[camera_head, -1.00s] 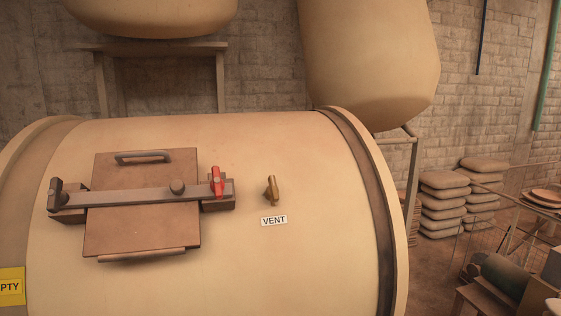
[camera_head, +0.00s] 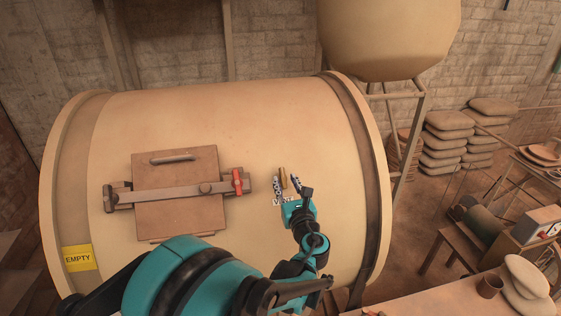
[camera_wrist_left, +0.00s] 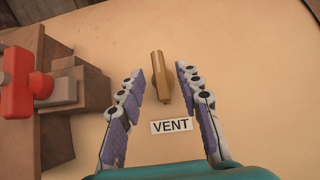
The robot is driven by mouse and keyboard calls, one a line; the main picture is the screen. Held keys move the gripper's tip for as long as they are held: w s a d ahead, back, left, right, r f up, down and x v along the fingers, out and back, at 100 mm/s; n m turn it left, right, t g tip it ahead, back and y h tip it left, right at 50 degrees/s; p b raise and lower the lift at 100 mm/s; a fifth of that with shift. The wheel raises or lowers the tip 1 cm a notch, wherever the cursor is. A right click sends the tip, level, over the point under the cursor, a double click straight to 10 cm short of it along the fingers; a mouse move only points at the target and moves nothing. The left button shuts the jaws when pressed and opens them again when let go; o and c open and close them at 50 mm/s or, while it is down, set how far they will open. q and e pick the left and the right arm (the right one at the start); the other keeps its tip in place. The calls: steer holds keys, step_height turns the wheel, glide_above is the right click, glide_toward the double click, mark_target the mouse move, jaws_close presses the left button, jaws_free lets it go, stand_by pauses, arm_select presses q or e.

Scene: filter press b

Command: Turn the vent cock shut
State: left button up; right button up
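The vent cock (camera_head: 283,176) is a small brass handle on the cream tank (camera_head: 240,115), to the right of the hatch. In the left wrist view the brass vent cock (camera_wrist_left: 160,75) stands nearly upright in the picture, above the white VENT label (camera_wrist_left: 171,126). My left gripper (camera_head: 291,185) is open, its two fingers on either side of the cock's lower end; in the wrist view the open fingers (camera_wrist_left: 158,78) show a gap on both sides and I see no contact. My right gripper is not in view.
Left of the cock, a brown hatch plate (camera_head: 178,212) has a clamp bar and a red handle (camera_head: 237,180), which also shows at the wrist view's left edge (camera_wrist_left: 17,82). A yellow EMPTY sign (camera_head: 78,258) is at lower left. A bench (camera_head: 420,303) stands at lower right.

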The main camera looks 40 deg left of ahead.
mark_target(280, 169)
arm_select(q)
steer(key=p+x, duration=0.1)
steer(key=x, duration=0.6)
steer(key=shift+w+a, duration=0.1)
steer(key=shift+a, duration=0.05)
jaws_close()
